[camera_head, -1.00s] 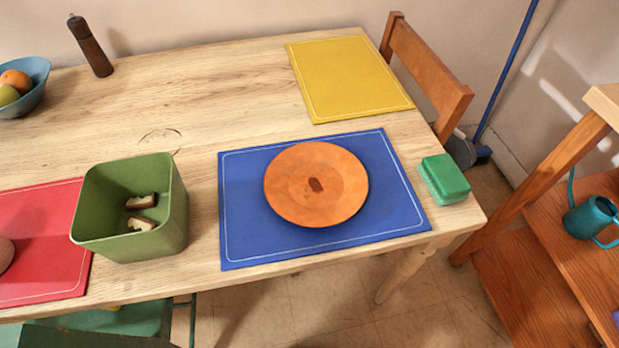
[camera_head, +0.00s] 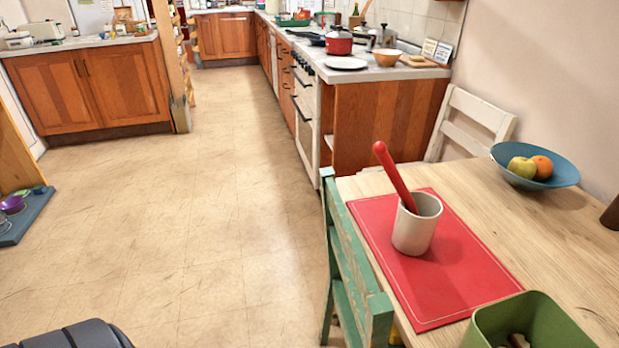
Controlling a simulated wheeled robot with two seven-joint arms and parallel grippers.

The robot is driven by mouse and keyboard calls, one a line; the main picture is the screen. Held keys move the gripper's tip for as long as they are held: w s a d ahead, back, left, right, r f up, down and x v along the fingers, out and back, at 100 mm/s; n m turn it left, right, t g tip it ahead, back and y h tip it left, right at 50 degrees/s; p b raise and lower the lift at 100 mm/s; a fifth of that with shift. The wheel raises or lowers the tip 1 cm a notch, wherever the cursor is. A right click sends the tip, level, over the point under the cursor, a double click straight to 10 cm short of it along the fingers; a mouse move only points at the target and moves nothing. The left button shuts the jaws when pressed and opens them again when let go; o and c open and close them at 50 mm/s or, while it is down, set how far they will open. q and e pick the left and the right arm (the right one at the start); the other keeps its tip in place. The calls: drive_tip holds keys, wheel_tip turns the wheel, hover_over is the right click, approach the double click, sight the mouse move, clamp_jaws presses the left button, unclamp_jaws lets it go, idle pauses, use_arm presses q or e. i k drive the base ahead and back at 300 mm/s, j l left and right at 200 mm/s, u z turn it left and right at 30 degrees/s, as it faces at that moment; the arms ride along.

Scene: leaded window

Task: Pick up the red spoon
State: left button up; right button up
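A red spoon (camera_head: 394,176) stands tilted in a cream cup (camera_head: 417,226), its red end sticking up and out toward the upper left. Its lower part is hidden inside the cup. The cup stands upright on a red placemat (camera_head: 465,272) near the left end of the wooden table. Neither of my grippers shows in the head view.
A green chair (camera_head: 345,262) stands against the table's left edge, beside the placemat. A green bin (camera_head: 530,318) is at the near right, a blue fruit bowl (camera_head: 565,172) at the far right. A white chair (camera_head: 475,117) stands behind. The floor (camera_head: 215,220) to the left is open.

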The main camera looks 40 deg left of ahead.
sight(380, 148)
drive_tip(key=u, duration=0.7)
drive_tip(key=i+j+z, duration=0.1)
drive_tip(key=j+z, duration=0.45)
drive_tip(key=j, duration=0.15)
drive_tip(key=i, duration=0.05)
